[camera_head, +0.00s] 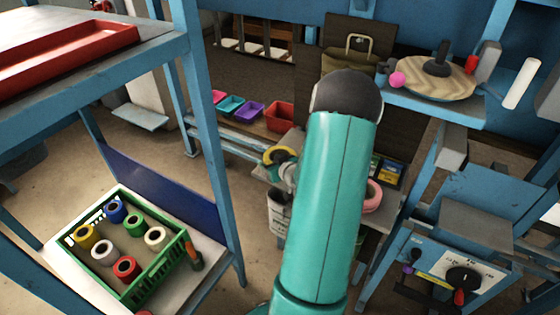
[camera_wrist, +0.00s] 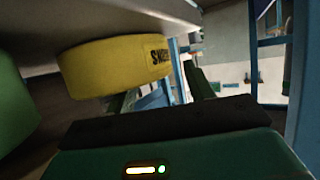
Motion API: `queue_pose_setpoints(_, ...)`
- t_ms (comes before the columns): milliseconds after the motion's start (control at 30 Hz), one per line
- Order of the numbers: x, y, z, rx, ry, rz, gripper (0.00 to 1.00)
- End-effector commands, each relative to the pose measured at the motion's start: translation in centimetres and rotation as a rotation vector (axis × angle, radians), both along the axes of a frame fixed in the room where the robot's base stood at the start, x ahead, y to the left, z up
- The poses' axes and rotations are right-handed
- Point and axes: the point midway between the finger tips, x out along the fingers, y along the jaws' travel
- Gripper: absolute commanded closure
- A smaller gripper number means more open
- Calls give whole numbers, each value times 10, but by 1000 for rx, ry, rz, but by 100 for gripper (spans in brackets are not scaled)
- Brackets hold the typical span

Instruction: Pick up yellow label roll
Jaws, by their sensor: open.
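The yellow label roll (camera_head: 272,153) lies on a small grey table, left of my teal arm and partly hidden by it. In the wrist view the yellow label roll (camera_wrist: 112,66) fills the upper middle, with dark lettering on its side. My gripper (camera_wrist: 160,88) is open, with one finger at the roll's lower edge and the other to its right. Nothing is seen held between the fingers. In the head view my gripper (camera_head: 288,172) is close beside the roll, mostly hidden by my arm. I cannot tell whether it touches the roll.
A green thing (camera_wrist: 12,105) stands left in the wrist view. A pink roll (camera_head: 373,196) is right of my arm. A green crate (camera_head: 155,275) holds several coloured rolls at lower left. Coloured bins (camera_head: 249,112) stand behind. A blue rack post (camera_head: 208,130) rises on the left.

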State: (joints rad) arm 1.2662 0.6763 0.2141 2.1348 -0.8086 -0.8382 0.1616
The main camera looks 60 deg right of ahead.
Motion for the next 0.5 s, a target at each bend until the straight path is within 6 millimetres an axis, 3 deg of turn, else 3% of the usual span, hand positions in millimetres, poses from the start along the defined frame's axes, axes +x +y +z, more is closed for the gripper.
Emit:
queue_pose_setpoints(267,3,-2,-2,0,0,-1,47)
queue_pose_setpoints(500,3,-1,-2,0,1,-1,94)
